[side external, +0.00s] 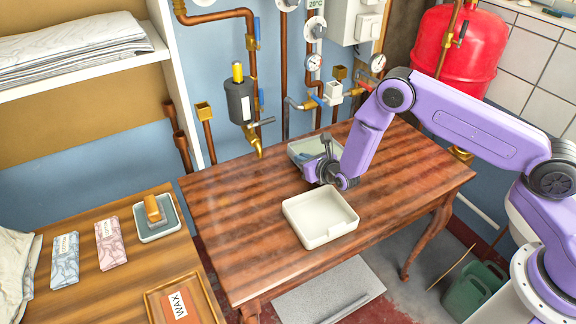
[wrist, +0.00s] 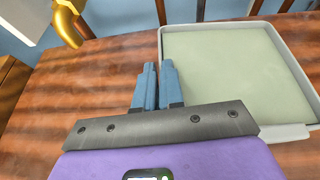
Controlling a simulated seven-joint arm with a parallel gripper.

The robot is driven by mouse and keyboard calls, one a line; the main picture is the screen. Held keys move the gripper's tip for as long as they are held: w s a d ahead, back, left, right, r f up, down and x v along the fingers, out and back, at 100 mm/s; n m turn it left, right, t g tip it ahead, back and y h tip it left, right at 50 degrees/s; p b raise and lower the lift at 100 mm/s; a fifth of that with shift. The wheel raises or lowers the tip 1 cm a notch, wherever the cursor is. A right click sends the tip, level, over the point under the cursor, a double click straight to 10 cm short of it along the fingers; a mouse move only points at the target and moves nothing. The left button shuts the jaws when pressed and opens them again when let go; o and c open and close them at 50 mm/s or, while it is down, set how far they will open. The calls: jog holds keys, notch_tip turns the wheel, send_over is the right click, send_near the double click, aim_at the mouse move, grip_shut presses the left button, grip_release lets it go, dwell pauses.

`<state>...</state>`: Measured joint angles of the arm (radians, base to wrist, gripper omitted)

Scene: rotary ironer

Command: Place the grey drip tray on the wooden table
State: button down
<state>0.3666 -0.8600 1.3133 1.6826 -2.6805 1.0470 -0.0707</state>
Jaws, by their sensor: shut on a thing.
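The grey drip tray (side external: 301,148) is a shallow square tray at the back of the wooden table (side external: 240,225), partly hidden by my arm. In the wrist view the drip tray (wrist: 235,60) has a pale grey rim and a grey-green floor. In the side view my gripper (side external: 303,156) points toward the back left over the table. The tray looks level and at or very close to the tabletop; I cannot tell whether it touches.
A cream tray (side external: 320,219) stands in front of my gripper on the table. A brass tap (side external: 257,150) and copper pipes are behind the table. A side bench at left holds a small grey dish (side external: 158,228), packets and a WAX box. The table's left and right parts are clear.

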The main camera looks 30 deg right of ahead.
jog(key=shift+d+r, duration=0.25)
jog(key=shift+d, duration=0.55)
jog(key=s+d+r+m+g+h, duration=0.3)
jog(key=s+d+r+m+h, duration=0.65)
jog(key=s+d+r, duration=0.5)
jog(key=s+a+f+n+t+y, duration=0.1)
jog(key=s+a+f+n+y, duration=0.2)
jog(key=a, duration=0.9)
jog(key=s+a+n+t+y, duration=0.1)
jog(key=s+a+n+y, duration=0.3)
jog(key=a, duration=0.8)
jog(key=s+a+f+n+t+y, duration=0.1)
jog(key=s+a+f+n+y, duration=0.2)
jog(key=a, duration=1)
jog(key=shift+h, duration=0.75)
jog(key=w+a+f, duration=0.8)
jog(key=shift+w+a, duration=0.1)
jog(key=shift+w+a+f, duration=0.3)
jog(key=shift+w+f, duration=0.05)
jog(key=shift+f, duration=1.75)
